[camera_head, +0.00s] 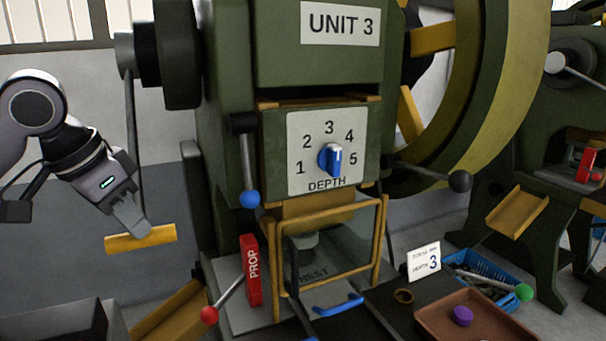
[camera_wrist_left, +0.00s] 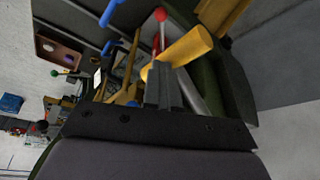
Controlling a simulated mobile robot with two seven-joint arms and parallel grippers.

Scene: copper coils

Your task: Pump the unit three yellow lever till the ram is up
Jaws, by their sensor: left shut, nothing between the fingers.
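The unit three press (camera_head: 225,100) carries a "UNIT 3" sign (camera_head: 340,23). On its left side a dark rod hangs from a black hub and ends in a yellow lever handle (camera_head: 120,243), a crosswise bar. My left gripper (camera_head: 140,228) is shut and empty, its fingertips at the handle's upper edge. In the left wrist view the shut fingers (camera_wrist_left: 166,88) point at the yellow handle (camera_wrist_left: 185,45); whether they touch it I cannot tell. The ram (camera_head: 303,241) shows partly behind the yellow guard frame (camera_head: 378,240). My right gripper is out of view.
A blue-knobbed lever (camera_head: 249,198), the depth dial (camera_head: 330,159) and a red "PROP" block (camera_head: 251,270) are on the press. A yellow chute (camera_head: 168,311) stands below the handle. A brown tray (camera_head: 430,325) and blue bin (camera_head: 455,258) lie to the right.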

